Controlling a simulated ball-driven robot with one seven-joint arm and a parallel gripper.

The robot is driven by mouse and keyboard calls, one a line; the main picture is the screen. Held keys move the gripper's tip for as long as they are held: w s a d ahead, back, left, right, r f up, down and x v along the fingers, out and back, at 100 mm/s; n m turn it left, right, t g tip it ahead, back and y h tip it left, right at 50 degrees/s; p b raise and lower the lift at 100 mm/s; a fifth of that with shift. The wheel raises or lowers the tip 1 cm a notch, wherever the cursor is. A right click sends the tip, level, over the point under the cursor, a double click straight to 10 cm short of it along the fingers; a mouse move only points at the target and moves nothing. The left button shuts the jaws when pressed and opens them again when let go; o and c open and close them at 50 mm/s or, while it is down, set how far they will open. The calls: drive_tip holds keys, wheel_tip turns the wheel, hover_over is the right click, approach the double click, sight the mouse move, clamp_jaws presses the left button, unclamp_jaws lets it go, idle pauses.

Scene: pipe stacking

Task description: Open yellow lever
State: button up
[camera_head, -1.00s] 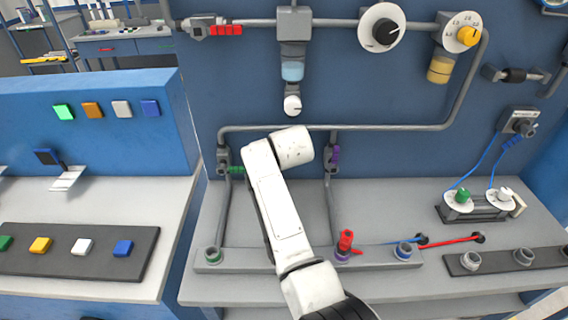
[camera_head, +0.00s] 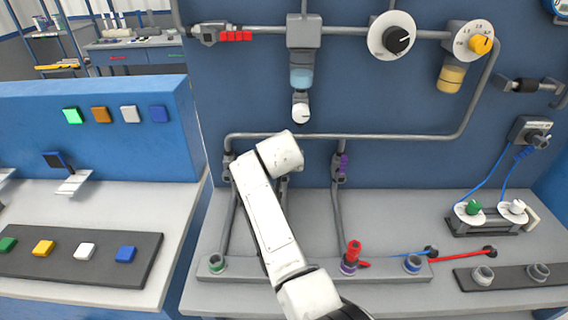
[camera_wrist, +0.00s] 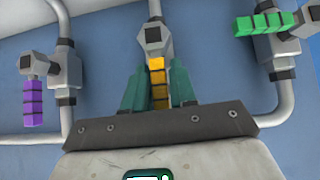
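The yellow lever (camera_wrist: 158,85) is a short segmented bar on a grey valve (camera_wrist: 153,38). In the wrist view it points down from the valve toward my gripper. My gripper (camera_wrist: 159,85) has two teal fingers, one on each side of the lever, with the lever between them. They are very near its sides. I cannot tell whether they press on it. In the head view my white arm (camera_head: 272,220) covers the yellow lever and the gripper.
In the wrist view a purple lever (camera_wrist: 32,102) hangs down at left and a green lever (camera_wrist: 263,24) lies sideways at right, both on pipe valves. In the head view a red plug (camera_head: 353,251) stands on the grey rail (camera_head: 290,270) right of my arm.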

drive_tip(key=shift+o, duration=1.3)
drive_tip(key=shift+r, duration=0.1)
drive_tip(key=v, duration=1)
drive_tip(key=shift+s+r, duration=0.2)
drive_tip(key=shift+r, duration=0.05)
